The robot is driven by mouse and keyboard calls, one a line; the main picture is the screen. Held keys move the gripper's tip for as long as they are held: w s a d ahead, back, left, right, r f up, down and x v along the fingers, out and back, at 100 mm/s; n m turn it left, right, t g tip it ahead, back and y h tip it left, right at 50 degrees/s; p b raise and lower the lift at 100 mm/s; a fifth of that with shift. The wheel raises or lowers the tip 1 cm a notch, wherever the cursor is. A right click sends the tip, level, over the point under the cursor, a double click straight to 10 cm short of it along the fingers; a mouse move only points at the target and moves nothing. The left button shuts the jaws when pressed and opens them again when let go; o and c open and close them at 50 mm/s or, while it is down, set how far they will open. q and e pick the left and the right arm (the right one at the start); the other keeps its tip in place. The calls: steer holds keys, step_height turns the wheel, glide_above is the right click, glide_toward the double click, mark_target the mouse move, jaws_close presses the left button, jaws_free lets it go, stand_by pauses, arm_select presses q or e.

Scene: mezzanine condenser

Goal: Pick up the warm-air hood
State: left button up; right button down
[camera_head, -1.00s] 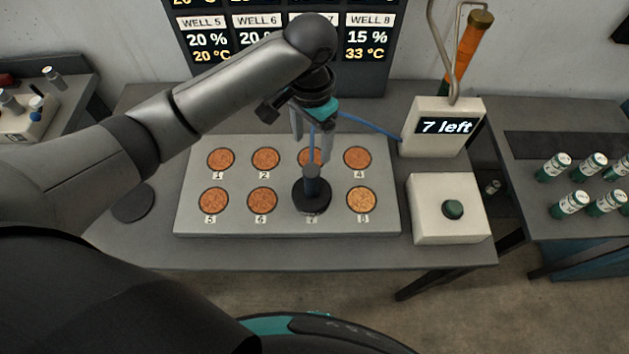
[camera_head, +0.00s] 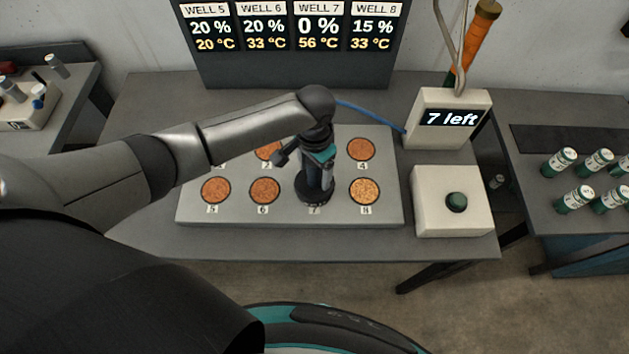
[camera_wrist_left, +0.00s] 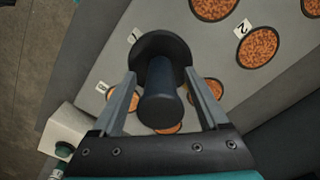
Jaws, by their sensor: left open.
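The warm-air hood (camera_head: 314,198) is a dark round disc with an upright cylindrical handle, sitting over well 7 on the grey well plate (camera_head: 240,218). In the left wrist view the hood's handle (camera_wrist_left: 160,100) stands between the two fingers. My left gripper (camera_head: 318,178) is lowered over the hood from above. It is open, with one finger on each side of the handle (camera_wrist_left: 160,76); a small gap shows at each side near the tips. The arm hides part of the upper row of wells. My right gripper is not in view.
A board (camera_head: 293,65) behind reads 0 % and 56 °C for well 7. A box with a "7 left" display (camera_head: 449,118) and a box with a green button (camera_head: 455,204) stand to the right. A blue hose (camera_head: 372,114) runs behind the arm.

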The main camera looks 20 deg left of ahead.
arm_select(q)
steer(key=shift+c, duration=0.3)
jaws_close()
stand_by(0.4)
stand_by(0.7)
